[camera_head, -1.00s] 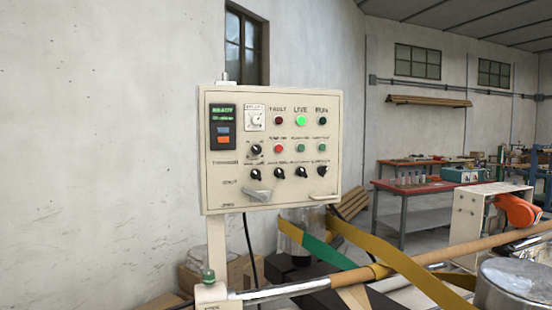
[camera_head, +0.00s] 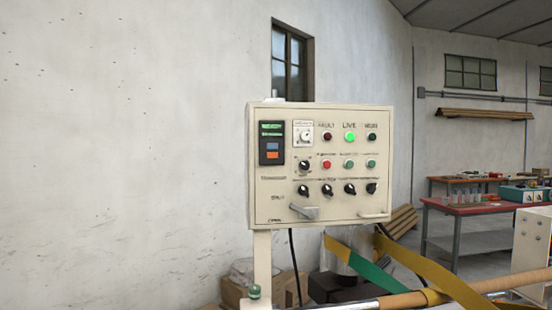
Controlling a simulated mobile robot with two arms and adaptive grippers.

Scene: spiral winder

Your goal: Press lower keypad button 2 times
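A cream control panel (camera_head: 345,209) stands on a post in the middle of the view. At its upper left is a dark keypad unit (camera_head: 272,129) with a small green lit display. Below the display the keypad has a blue upper button (camera_head: 272,146) and an orange lower button (camera_head: 272,155). Neither of my grippers shows in the view, and nothing covers the keypad.
The panel also carries a lit green lamp (camera_head: 350,137), a red button (camera_head: 327,165), several black knobs and a grey lever handle (camera_head: 304,211). Yellow-green belts (camera_head: 378,277) and a brown roller (camera_head: 402,299) lie below right. A red-topped bench (camera_head: 470,209) stands behind.

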